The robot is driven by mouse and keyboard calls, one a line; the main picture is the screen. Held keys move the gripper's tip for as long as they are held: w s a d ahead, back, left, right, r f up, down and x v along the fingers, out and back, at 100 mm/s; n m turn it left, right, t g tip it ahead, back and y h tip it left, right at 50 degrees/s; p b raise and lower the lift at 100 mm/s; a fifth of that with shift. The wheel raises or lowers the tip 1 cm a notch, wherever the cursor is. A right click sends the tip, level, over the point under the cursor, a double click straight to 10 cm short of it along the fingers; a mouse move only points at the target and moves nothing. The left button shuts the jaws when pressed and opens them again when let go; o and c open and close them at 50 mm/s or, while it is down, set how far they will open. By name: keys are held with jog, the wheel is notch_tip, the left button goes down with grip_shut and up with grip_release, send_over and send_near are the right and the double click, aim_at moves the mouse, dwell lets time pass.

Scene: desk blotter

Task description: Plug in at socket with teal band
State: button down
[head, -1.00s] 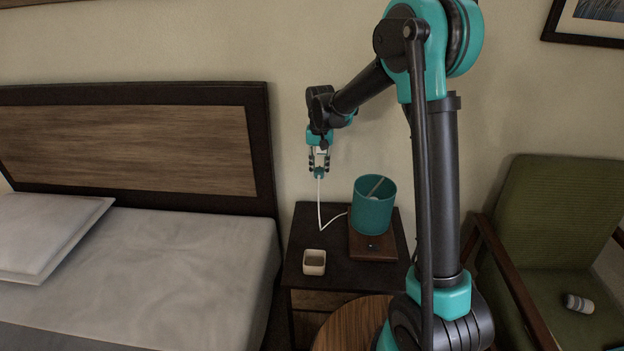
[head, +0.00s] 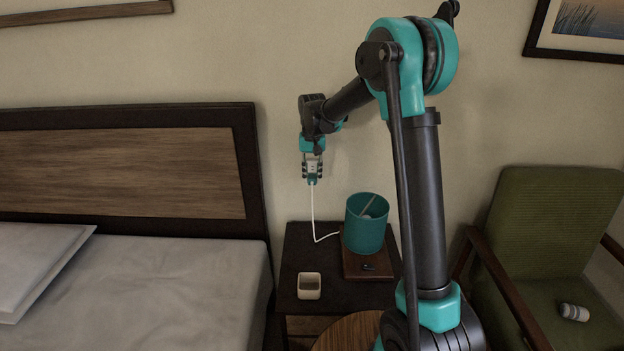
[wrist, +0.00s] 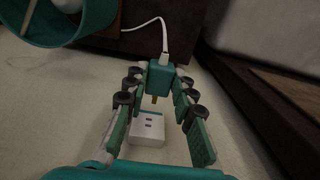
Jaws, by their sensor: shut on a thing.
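A small teal plug (wrist: 160,79) with metal prongs is gripped between the fingers of my gripper (wrist: 160,98). A white cord (wrist: 150,23) runs from its back. In the wrist view the prongs point toward a white socket (wrist: 148,129) on the wall, and the plug looks apart from it.
The bed headboard (head: 130,165) is left. A green chair (head: 555,225) is right.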

jog(key=shift+w, duration=1.4)
jog(key=shift+w, duration=1.35)
dwell(0.4)
jog(key=c, duration=1.2)
grip_release()
notch_tip(320, 180, up, 12)
